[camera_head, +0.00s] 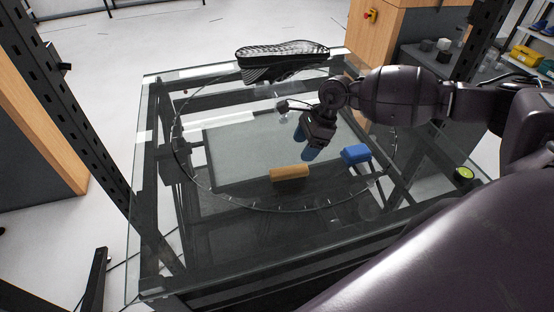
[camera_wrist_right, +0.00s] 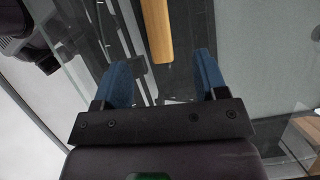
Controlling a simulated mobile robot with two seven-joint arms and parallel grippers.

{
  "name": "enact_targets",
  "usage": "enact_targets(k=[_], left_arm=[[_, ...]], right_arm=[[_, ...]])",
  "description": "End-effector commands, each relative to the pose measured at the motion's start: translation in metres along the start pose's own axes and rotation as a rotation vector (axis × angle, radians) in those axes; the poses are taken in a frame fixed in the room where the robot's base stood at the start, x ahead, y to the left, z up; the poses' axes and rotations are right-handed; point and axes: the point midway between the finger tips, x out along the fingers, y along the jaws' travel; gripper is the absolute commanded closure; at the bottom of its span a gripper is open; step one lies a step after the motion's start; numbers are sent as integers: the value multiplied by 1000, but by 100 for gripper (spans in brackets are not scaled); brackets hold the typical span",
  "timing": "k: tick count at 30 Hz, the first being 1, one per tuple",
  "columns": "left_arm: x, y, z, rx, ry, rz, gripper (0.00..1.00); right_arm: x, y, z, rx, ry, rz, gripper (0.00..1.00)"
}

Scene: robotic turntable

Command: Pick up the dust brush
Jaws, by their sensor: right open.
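A wooden, light brown oblong piece (camera_head: 289,173), which looks like the dust brush, lies on the glass turntable (camera_head: 226,205). Bristles cannot be made out. It also shows in the right wrist view, a wooden bar (camera_wrist_right: 157,28) at the top, beyond and between the fingertips. My right gripper (camera_head: 305,145) is open and empty, with blue fingertips, above the glass and behind the brown piece in the head view. In the wrist view the fingers (camera_wrist_right: 163,72) stand wide apart and touch nothing. My left gripper is out of view.
A blue block (camera_head: 355,154) lies on the glass right of the brown piece. A black, shoe-like object (camera_head: 282,56) is at the back edge. A round yellow-green item (camera_head: 464,174) sits at the right. The left part of the glass is clear.

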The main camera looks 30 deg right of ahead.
Motion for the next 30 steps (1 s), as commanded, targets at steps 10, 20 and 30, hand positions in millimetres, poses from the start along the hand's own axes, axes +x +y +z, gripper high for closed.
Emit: enact_targets(k=[10,20,30], left_arm=[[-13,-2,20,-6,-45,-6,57],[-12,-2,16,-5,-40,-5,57],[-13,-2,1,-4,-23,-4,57]], right_arm=[[32,0,-2,-2,11,2,34],[58,1,-2,-3,10,1,34],[100,8,-2,0,10,2,34]])
